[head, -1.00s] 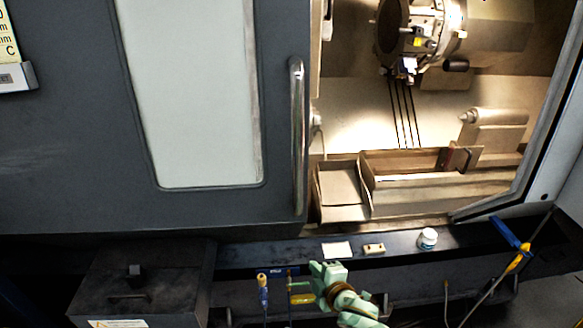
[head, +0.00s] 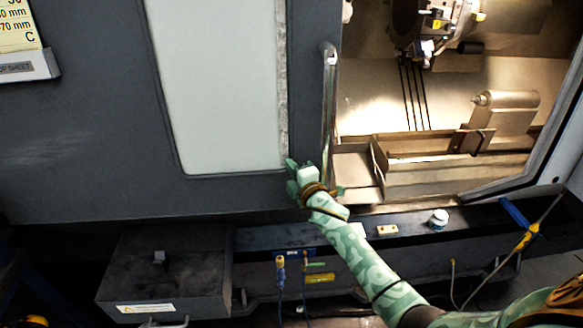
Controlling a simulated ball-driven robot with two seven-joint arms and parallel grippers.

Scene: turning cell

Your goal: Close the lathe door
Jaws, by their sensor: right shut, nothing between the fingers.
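The lathe door (head: 80,120) is a dark grey panel with a tall pale window (head: 218,90), filling the left and middle of the head view. A vertical metal bar handle (head: 328,100) runs along its right edge. The door stands open, with the lit interior showing to its right. My right gripper (head: 292,170), pale green, is shut and empty. It appears in front of the door, just left of the handle's lower end, and my wrist covers that end. I cannot tell whether it touches the handle or door. My left gripper is not in view.
Inside are a turret (head: 425,25), a tailstock (head: 505,110) and a metal tray (head: 435,172). A ledge (head: 470,218) below the opening bears a small white jar (head: 439,219) and a small tan block (head: 387,230). A dark box (head: 165,275) stands below the door.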

